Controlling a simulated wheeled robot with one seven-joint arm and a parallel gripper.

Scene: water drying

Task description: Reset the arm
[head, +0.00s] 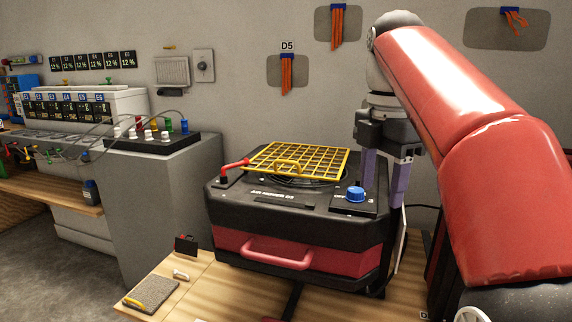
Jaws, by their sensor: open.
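My red arm (450,110) comes in from the right and bends down at the top. My gripper (385,185) hangs pointing down at the right side of a black and red machine (290,225). Its two purple fingers are apart, and I see nothing between them. The left finger is just behind and right of the blue knob (355,193); I cannot tell whether they touch. The right finger reaches past the machine's right edge. The word OFF shows beside the knob.
A yellow grille (297,160) is raised over the machine's fan, beside a red lever (234,167). A pink handle (277,253) juts from its front. A grey pad (151,293) lies on the wooden table (195,268). A grey cabinet (160,205) stands left.

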